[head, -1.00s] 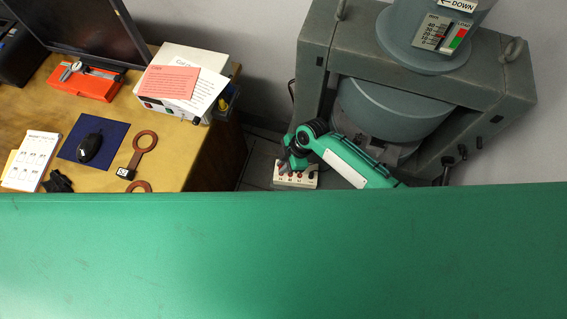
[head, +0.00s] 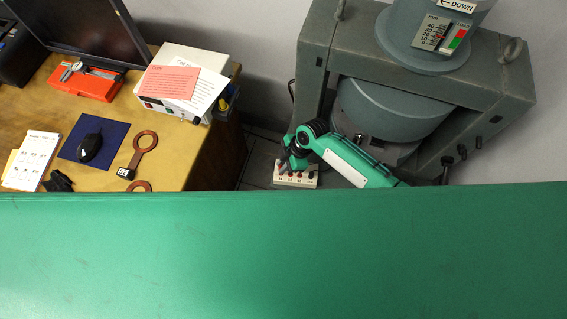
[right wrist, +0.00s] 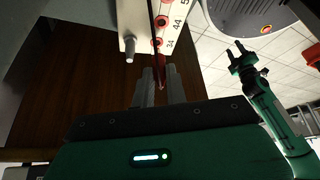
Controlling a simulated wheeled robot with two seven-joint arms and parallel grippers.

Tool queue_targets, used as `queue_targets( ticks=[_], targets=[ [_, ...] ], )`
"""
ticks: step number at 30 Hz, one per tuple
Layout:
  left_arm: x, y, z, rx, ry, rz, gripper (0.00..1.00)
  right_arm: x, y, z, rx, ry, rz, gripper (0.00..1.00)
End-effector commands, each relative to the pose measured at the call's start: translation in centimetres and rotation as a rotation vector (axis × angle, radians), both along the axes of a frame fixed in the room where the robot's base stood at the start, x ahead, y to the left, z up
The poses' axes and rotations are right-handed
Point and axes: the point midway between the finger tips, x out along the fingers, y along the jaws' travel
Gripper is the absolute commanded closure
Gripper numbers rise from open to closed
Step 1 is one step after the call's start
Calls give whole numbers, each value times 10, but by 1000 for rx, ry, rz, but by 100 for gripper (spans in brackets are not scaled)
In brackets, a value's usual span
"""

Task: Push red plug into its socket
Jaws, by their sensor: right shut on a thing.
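My right gripper (head: 284,166) is over the left part of the white socket block (head: 297,181) in the head view. In the right wrist view, its two grey fingers (right wrist: 160,86) are shut on the red plug (right wrist: 160,77), a slim red piece lined up with the block (right wrist: 142,22). The block's face shows several red-rimmed sockets, with numbers such as 34 and 44 beside them. I cannot tell whether the plug tip touches a socket. Another green arm with a dark, spread gripper (right wrist: 236,50), seemingly my left one, shows at the right of the wrist view, away from the block.
A large grey magnet (head: 395,108) stands behind and right of the block, close to my right arm. A wooden desk (head: 205,165) with a white box (head: 180,108) stands to the left. A grey post (right wrist: 129,50) sticks out of the block near the fingers.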

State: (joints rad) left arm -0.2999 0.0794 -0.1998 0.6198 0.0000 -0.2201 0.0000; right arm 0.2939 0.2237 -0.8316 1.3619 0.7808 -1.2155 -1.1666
Motion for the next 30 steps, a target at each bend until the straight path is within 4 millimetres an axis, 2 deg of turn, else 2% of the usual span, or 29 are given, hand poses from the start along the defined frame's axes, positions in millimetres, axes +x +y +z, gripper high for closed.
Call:
queue_targets(
  ticks=[13, 30],
  targets=[
    [0, 0, 0, 0, 0, 0, 60, 0, 0, -1, 0, 0, 0, 100],
    [0, 0, -12, 0, 0, -1, 60, 0, 0, -15, 0, 0, 0, 100]
  ],
)
